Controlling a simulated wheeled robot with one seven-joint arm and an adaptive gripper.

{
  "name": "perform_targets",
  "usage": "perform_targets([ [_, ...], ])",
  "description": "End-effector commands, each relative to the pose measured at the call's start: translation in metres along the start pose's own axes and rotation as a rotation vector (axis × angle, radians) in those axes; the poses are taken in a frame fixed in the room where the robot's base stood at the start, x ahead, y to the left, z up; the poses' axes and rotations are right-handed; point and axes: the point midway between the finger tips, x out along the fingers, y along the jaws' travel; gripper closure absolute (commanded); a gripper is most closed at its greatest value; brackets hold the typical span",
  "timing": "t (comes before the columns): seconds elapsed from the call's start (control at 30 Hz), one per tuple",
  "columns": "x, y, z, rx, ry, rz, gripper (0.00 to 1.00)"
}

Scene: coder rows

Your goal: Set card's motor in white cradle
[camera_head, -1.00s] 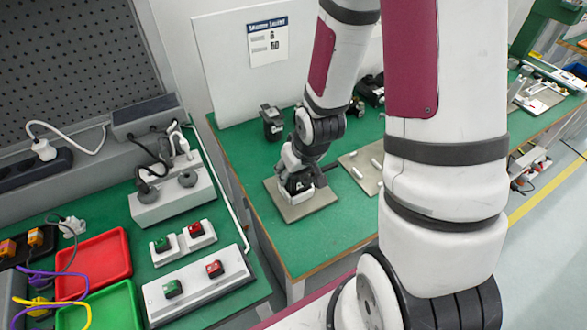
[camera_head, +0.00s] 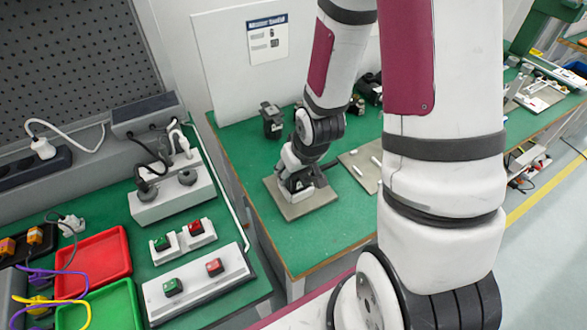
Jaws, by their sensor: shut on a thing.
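My gripper (camera_head: 298,187) points down over a grey-beige base plate (camera_head: 312,208) on the green bench. It is shut on a dark thing, probably the motor, mostly hidden by the fingers. White pieces, apparently the white cradle (camera_head: 320,182), show around the fingertips on the plate. I cannot tell whether the held thing rests in the cradle. The card (camera_head: 267,40) hangs on the white board behind, with a dark header and small print that I cannot read.
A dark motor-like unit (camera_head: 272,121) stands at the bench's back left, and other dark units (camera_head: 370,92) behind my arm. A second plate (camera_head: 362,165) with white pieces lies just right of my gripper. Red (camera_head: 95,262) and green trays sit on the left bench.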

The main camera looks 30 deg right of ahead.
Motion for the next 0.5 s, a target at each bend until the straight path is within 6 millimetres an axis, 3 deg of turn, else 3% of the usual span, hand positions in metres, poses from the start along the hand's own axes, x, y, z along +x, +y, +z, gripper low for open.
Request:
perform_targets([
  [0.13,0.0005,0.0001,-0.0003,0.0,0.001,0.0,0.84],
  [0.17,0.0005,0.0,-0.0003,0.0,0.001,0.0,0.48],
  [0.27,0.0006,0.0,-0.0002,0.0,0.001,0.0,0.29],
  [0.5,0.0008,-0.0001,0.0009,0.0,-0.002,0.0,0.29],
])
